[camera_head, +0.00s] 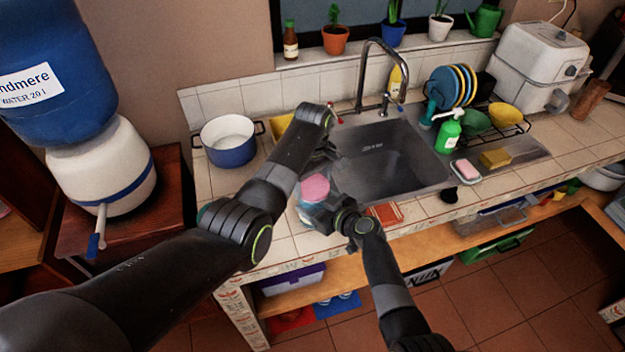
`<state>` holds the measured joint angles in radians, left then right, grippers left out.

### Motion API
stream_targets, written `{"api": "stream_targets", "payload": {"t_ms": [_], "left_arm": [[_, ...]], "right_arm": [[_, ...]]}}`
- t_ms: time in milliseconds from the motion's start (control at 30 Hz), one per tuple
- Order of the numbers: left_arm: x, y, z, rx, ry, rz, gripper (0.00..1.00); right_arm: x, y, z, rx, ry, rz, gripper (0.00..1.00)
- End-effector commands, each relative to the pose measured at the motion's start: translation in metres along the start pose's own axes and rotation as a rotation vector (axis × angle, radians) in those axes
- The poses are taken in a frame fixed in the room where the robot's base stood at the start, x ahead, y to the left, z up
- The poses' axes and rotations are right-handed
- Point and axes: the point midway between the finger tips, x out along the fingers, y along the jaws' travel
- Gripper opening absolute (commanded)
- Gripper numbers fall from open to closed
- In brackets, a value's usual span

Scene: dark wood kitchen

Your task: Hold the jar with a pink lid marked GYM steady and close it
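The jar (304,212) stands on the tiled counter left of the sink, with its pink lid (315,187) at its top. I cannot read a GYM mark, or tell whether the lid is seated. My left gripper (322,165) points down just above and behind the lid; its fingers are small and partly hidden by its wrist. My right gripper (318,213) comes from the front right and is at the jar's body, covering part of it. I cannot make out whether its fingers press on the jar.
A blue-and-white pot (228,141) stands left on the counter, with a yellow item (281,126) beside it. The steel sink (385,172) and tap (372,65) lie right of the jar. A reddish-brown flat item (385,214) lies near the counter's front edge.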

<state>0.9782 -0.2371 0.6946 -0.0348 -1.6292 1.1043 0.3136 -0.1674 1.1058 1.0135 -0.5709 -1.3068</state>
Motion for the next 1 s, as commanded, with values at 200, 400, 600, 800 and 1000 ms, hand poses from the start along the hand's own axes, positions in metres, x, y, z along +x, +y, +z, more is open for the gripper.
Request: {"api": "stream_targets", "payload": {"t_ms": [200,400,600,800,1000], "left_arm": [[-0.0002,0.0001,-0.0002,0.026,0.000,0.001,0.50],[-0.0001,0.0002,-0.0003,0.270,0.001,0.001,0.50],[0.0000,0.0003,-0.0004,0.597,0.001,0.001,0.50],[0.0001,0.0004,-0.0005,0.923,0.001,0.001,0.50],[0.0002,0.0005,-0.0007,1.239,0.002,0.000,0.50]], "right_arm": [[-0.0001,-0.0003,0.0009,0.001,-0.002,-0.001,0.07],[-0.0001,-0.0003,0.0009,0.001,-0.002,-0.001,0.07],[-0.0001,-0.0003,0.0009,0.001,-0.002,-0.001,0.07],[-0.0001,-0.0003,0.0009,0.001,-0.002,-0.001,0.07],[-0.0001,-0.0002,0.0009,0.001,-0.002,-0.001,0.07]]}}
